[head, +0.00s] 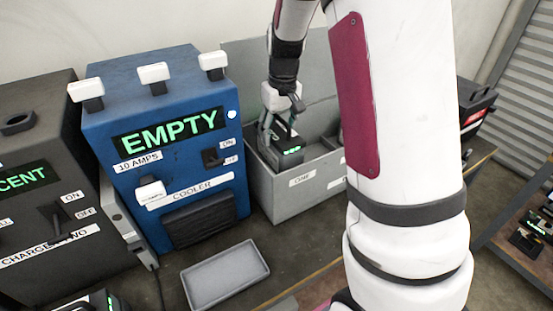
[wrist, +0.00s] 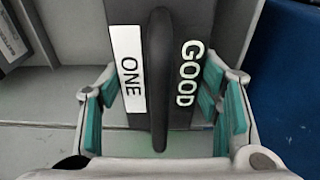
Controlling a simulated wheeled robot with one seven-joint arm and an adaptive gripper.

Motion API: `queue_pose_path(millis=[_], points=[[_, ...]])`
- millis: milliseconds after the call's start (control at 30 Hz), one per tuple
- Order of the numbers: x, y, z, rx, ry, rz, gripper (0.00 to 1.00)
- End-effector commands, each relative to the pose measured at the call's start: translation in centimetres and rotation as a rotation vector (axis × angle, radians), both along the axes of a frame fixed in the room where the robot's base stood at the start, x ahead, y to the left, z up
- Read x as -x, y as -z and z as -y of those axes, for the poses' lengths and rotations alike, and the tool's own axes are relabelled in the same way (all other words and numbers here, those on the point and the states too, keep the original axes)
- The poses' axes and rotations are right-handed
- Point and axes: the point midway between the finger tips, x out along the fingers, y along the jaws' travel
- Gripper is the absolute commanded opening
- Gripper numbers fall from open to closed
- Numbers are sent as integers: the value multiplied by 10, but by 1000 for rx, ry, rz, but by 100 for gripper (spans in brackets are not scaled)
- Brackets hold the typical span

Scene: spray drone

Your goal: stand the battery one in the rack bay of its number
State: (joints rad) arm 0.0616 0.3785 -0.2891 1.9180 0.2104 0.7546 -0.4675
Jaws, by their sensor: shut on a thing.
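The battery one (wrist: 195,25) is dark, with a white ONE label and a glowing GOOD readout in the wrist view. In the head view the battery (head: 285,147) is upright in the left bay of the grey rack (head: 295,196), with its top showing above the front wall. That bay carries a label reading ONE (head: 302,178). My gripper (head: 272,122) is shut on the battery from above; its teal-padded fingers (wrist: 160,105) show on both sides in the wrist view. The battery's underside is hidden, so I cannot tell whether it touches the bay floor.
A blue cooler (head: 160,140) reading EMPTY stands close left of the rack. A dark charger (head: 40,190) is further left. A grey tray (head: 225,275) lies in front on the bench. A dark device with a red part (head: 476,112) stands right, behind my arm.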

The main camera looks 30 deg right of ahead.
Motion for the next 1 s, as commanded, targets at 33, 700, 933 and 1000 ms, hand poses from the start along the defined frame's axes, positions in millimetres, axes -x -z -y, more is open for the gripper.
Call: queue_pose_path(millis=[33,700,933,1000], points=[[0,6,1,2,0,3,0],[0,67,1,2,0,4,0],[-1,88,1,1,0,4,0],[-1,89,1,2,0,6,0]])
